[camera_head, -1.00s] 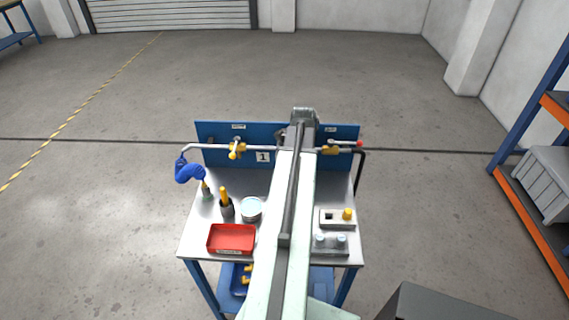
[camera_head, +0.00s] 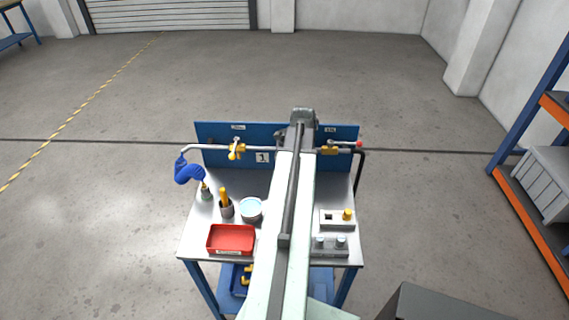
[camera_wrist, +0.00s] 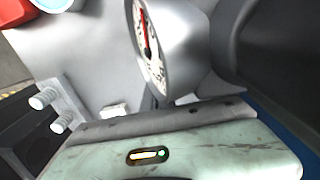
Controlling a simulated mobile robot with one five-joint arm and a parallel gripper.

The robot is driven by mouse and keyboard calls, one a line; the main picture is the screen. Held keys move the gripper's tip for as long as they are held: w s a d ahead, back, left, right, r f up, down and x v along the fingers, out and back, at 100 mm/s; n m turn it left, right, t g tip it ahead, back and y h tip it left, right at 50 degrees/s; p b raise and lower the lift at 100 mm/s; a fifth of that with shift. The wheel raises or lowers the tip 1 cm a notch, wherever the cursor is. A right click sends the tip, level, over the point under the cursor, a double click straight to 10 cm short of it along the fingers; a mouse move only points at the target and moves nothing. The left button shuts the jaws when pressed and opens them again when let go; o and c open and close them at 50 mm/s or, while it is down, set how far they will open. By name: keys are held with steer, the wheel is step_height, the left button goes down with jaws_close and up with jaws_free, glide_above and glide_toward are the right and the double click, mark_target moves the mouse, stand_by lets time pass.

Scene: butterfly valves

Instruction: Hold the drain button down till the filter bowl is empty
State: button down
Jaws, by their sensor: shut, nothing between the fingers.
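My gripper's pale green housing (camera_wrist: 170,150), with a small lit slot, fills the bottom of the wrist view; its fingertips are hidden. A grey cylindrical body with a white round gauge (camera_wrist: 150,50) and red needle stands just beyond the housing. I cannot make out the drain button or the filter bowl, and cannot tell whether I touch either. In the head view my arm covers the middle of the blue panel (camera_head: 222,132) and bench. A round cup (camera_head: 251,209) with a pale blue surface stands left of my arm.
A red tray (camera_head: 231,239) and a dark holder with a yellow handle (camera_head: 225,205) stand on the bench's left. A blue hose-like piece (camera_head: 188,172) hangs at its left edge. Grey blocks with a yellow knob (camera_head: 347,215) and two pale knobs (camera_head: 340,240) stand right.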

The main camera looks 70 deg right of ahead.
steer(key=shift+f+b, duration=0.3)
stand_by(0.5)
